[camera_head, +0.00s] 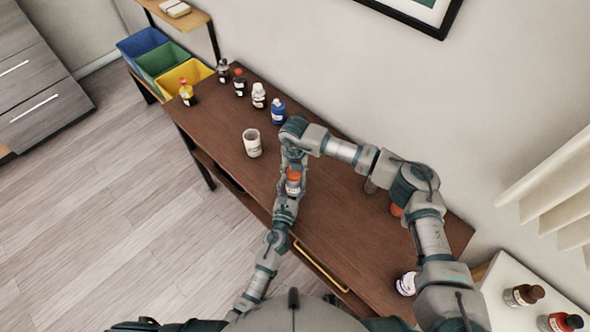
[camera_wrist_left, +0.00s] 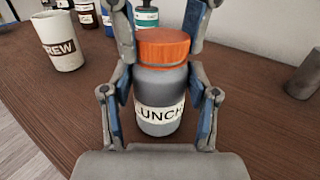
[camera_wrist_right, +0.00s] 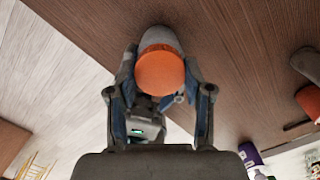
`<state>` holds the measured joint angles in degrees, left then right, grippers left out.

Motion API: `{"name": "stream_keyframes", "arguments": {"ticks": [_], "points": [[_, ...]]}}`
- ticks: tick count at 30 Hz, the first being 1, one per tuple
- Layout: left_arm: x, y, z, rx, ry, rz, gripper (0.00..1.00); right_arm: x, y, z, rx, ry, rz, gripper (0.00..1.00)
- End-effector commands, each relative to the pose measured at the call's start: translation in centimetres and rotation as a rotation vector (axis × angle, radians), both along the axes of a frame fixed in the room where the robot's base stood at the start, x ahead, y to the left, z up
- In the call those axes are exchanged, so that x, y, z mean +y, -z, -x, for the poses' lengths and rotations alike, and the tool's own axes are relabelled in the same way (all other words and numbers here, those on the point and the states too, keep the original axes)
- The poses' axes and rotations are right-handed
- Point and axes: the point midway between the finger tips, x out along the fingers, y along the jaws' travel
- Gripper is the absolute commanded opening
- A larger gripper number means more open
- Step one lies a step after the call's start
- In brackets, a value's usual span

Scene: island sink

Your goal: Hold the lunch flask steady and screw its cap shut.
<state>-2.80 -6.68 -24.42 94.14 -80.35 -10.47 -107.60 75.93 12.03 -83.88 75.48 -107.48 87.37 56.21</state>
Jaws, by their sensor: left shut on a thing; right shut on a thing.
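The lunch flask (camera_wrist_left: 158,88) is a grey bottle with a white LUNCH label, upright in the left wrist view. Its orange cap (camera_wrist_left: 163,46) sits on top, looking level; how tight it is cannot be seen. My left gripper (camera_wrist_left: 160,92) is shut on the flask body, one finger on each side. My right gripper (camera_wrist_right: 160,72) comes from above and is shut on the cap, whose round top (camera_wrist_right: 160,70) shows between its fingers. In the head view the flask's cap (camera_head: 293,174) is partly hidden between my two arms.
A white mug (camera_head: 252,143) stands on the brown table (camera_head: 335,225) left of the flask. Several bottles, including a blue one (camera_head: 278,111), stand behind it. A grey cylinder (camera_wrist_left: 304,75) stands to the right.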

Motion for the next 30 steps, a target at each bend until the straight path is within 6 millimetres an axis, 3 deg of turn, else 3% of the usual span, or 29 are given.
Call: {"name": "stream_keyframes", "arguments": {"ticks": [18, 21, 25, 30], "points": [[-0.21, 0.16, 0.11, 0.002, 0.005, -0.001, 0.0, 0.81, 0.24, -0.39, 0.025, 1.86, 0.159, 0.23], [-0.23, 0.16, 0.12, 0.002, 0.006, -0.001, 0.0, 1.16, 0.27, -0.35, 0.035, 2.106, 0.178, 0.23], [-0.3, 0.15, 0.16, 0.002, 0.007, -0.001, 0.0, 0.97, 0.23, -0.45, 0.034, 2.243, 0.19, 0.23], [-0.37, 0.15, 0.19, 0.002, 0.009, 0.0, 0.0, 0.82, 0.19, -0.52, 0.029, 2.287, 0.195, 0.23]]}}
